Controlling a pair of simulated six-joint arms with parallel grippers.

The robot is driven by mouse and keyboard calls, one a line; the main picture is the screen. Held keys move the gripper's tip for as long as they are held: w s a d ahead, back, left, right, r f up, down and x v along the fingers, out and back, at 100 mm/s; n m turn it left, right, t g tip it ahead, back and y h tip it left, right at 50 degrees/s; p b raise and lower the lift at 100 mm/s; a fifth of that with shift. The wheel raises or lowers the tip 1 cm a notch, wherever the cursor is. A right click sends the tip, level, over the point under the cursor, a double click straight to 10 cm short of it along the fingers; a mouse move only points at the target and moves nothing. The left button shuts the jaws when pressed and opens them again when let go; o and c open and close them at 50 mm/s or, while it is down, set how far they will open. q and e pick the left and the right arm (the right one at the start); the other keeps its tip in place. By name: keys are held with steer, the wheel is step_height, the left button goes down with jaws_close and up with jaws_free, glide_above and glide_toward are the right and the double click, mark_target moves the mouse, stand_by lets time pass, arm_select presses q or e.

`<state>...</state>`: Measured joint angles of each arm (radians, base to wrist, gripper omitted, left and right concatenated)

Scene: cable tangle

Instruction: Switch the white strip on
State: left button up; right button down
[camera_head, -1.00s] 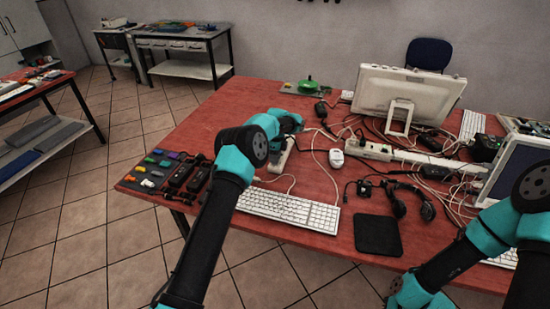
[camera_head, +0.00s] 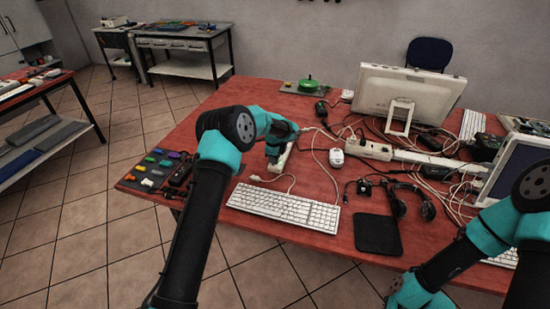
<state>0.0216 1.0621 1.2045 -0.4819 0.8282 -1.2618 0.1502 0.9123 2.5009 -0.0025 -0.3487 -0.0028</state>
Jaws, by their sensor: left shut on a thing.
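A long white power strip (camera_head: 425,159) lies on the red table (camera_head: 325,264), right of centre, with cables around it. A socket block (camera_head: 374,150) is at its left end. My left gripper (camera_head: 277,153) points down at the table behind the keyboard. It is shut on a small pale piece (camera_head: 281,161), partly hidden by the fingers; I cannot tell whether this is a second, shorter strip or a plug. My right arm comes in at the lower right, and its fingers do not show. No switch can be made out.
A white keyboard (camera_head: 284,207), a white mouse (camera_head: 337,157), a black pad (camera_head: 377,234) and a headset (camera_head: 413,200) lie on the table. A monitor (camera_head: 408,96) stands behind the tangled cables. Small coloured pieces and black adapters (camera_head: 181,173) lie at the left edge.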

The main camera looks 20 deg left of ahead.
arm_select(q)
steer(key=o, duration=0.6)
steer(key=shift+o, duration=0.2)
steer(key=shift+r, duration=0.1)
step_height(320, 180, up, 17)
steer(key=s, duration=0.1)
steer(key=shift+s, duration=0.3)
